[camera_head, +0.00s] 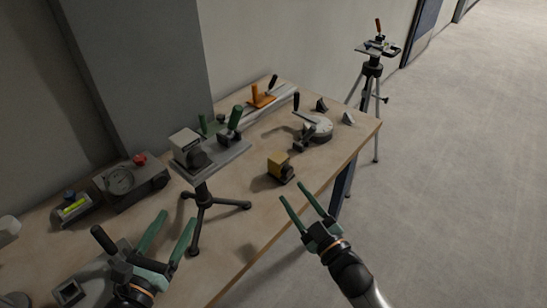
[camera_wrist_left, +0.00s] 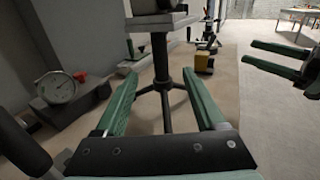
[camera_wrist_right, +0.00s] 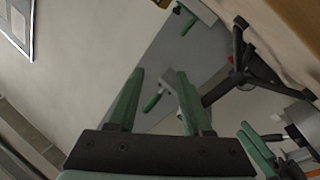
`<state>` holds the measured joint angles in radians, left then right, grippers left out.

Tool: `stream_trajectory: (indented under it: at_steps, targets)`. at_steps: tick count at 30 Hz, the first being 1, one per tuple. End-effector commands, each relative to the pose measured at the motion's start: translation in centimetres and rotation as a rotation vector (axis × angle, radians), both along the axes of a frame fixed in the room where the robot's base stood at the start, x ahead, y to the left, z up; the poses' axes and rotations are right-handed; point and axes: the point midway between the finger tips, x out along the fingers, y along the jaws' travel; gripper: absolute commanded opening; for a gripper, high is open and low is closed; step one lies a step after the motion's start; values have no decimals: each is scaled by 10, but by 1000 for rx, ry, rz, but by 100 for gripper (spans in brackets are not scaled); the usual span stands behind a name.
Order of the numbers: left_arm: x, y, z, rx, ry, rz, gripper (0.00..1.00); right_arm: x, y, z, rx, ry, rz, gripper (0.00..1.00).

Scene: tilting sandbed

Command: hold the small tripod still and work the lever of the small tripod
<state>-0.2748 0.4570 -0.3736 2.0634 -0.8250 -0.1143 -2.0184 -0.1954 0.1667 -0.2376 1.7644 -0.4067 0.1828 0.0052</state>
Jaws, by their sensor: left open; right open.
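The small tripod (camera_head: 203,197) stands upright on the bench on dark splayed legs, with a grey plate on top. My left gripper (camera_head: 176,220) is open in front of the legs. In the left wrist view the dark post (camera_wrist_left: 163,85) shows between its fingers, further off and apart from them. My right gripper (camera_head: 293,193) is open and empty, right of the tripod past the bench edge. The right wrist view shows the plate (camera_wrist_right: 195,60) and green handles (camera_wrist_right: 153,103).
A grey gauge box (camera_head: 140,185) lies left of the tripod. A yellow block (camera_head: 281,168) and a round dial device (camera_head: 317,127) stand to the right. An orange-handled slide (camera_head: 262,97) is behind. A taller tripod (camera_head: 372,70) stands on the floor beyond the bench (camera_head: 240,255).

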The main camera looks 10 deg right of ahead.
Motion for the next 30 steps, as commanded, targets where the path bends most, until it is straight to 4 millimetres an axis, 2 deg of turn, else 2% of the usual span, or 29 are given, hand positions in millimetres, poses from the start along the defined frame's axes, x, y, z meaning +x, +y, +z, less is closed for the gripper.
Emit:
stream_trajectory:
  at_steps: [1,3,6,9,13,20,30]
  targets:
    - [0,0,0,0,0,0,72,12,8,26,-39,-102,36,50]
    - [0,0,0,-1,0,0,72,20,19,53,-88,-219,83,50]
    - [0,0,0,-1,0,0,72,25,32,83,-146,-347,139,50]
    - [0,0,0,-1,0,0,72,27,41,100,-186,-428,177,50]
    - [0,0,0,-1,0,0,72,27,47,109,-210,-474,200,50]
    - [8,-3,0,0,-1,1,72,27,47,110,-211,-479,203,50]
    - [55,-24,1,-1,-3,0,72,27,47,110,-210,-477,201,50]
